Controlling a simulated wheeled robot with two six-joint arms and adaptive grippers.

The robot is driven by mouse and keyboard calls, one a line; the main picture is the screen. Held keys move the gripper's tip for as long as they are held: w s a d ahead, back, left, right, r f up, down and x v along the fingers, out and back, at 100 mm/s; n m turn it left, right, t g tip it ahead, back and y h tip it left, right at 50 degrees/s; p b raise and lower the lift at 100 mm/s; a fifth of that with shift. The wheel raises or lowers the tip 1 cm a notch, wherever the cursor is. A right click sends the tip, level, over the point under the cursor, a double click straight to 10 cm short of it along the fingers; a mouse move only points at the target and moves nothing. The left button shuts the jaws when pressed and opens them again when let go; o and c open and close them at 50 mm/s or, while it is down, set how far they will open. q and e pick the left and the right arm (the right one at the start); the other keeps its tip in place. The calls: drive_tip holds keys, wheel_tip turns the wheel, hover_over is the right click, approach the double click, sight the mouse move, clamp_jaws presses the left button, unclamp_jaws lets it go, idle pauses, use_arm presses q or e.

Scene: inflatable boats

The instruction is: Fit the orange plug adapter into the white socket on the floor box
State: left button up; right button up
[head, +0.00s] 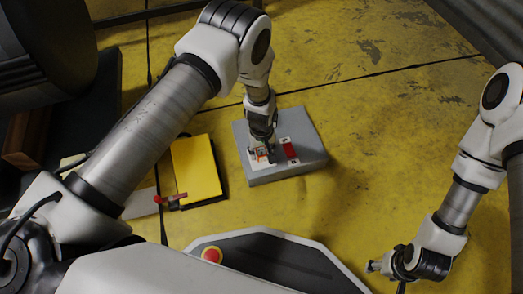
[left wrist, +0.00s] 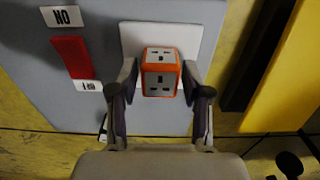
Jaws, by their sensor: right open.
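The orange plug adapter (left wrist: 161,72), a small orange block with grey socketed faces, sits between the fingers of my left gripper (left wrist: 160,80) in the left wrist view. The fingers flank it closely on both sides. Behind it is the white socket plate (left wrist: 131,40) on the grey floor box (head: 299,170). The adapter hides the socket holes, so I cannot tell whether it is seated. In the head view my left gripper (head: 262,147) points down over the white plate (head: 258,165). My right gripper (head: 377,267) is open and empty, away from the box at lower right.
A red switch (left wrist: 72,57) with white labels is beside the socket plate on the box. A yellow panel (head: 196,167) lies left of the box, with a red-handled item (head: 170,199) near it. Yellow floor right of the box is clear.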

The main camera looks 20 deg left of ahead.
use_arm(q)
drive_tip(key=shift+r, duration=0.1)
wheel_tip(320, 180, up, 12)
drive_tip(key=shift+f, duration=0.1)
idle(0.5)
idle(0.4)
